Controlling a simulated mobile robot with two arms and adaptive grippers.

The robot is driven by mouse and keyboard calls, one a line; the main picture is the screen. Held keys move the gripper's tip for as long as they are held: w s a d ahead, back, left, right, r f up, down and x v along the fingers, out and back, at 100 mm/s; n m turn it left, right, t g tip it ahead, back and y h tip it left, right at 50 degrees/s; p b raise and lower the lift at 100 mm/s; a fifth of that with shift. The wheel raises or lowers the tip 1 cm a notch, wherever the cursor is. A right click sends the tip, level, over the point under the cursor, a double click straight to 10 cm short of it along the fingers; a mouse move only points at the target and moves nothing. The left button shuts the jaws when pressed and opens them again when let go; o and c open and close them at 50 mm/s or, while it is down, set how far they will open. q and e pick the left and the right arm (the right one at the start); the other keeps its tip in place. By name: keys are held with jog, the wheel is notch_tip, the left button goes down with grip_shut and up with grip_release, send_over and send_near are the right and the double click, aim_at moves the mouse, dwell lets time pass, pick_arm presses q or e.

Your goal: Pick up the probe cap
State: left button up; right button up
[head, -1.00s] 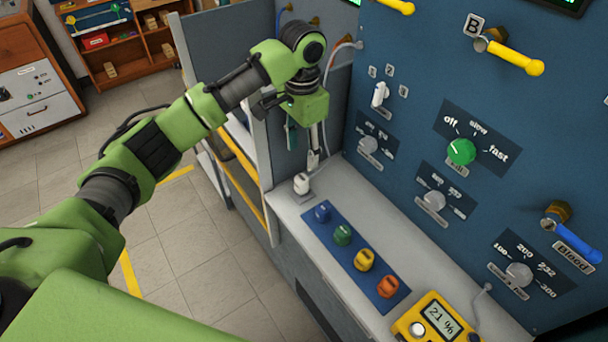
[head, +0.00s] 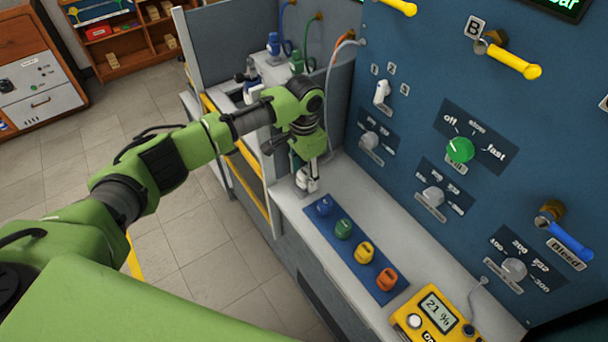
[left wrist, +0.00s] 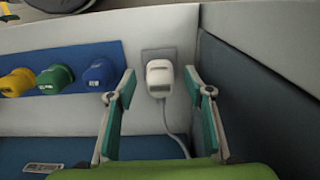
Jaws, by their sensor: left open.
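The white probe cap (left wrist: 159,75) stands on a small grey square pad (left wrist: 158,55) on the bench in the left wrist view. A thin grey cable runs beside it towards the panel. My left gripper (left wrist: 160,88) is open, with one green-padded finger to either side of the cap; I cannot tell whether either touches it. In the head view my left gripper (head: 307,178) points down at the far end of the bench and partly hides the cap. My right gripper is not in view.
A blue strip (head: 322,226) with blue, green, yellow and orange caps lies nearby on the light bench. The blue panel (head: 420,110) with knobs and valve handles rises beside the bench. A yellow meter (head: 436,316) stands at the near end. A grey partition (head: 222,120) stands behind my arm.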

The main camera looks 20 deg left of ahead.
pick_arm(q)
jog(key=c, duration=1.2)
jog(key=shift+r, duration=0.15)
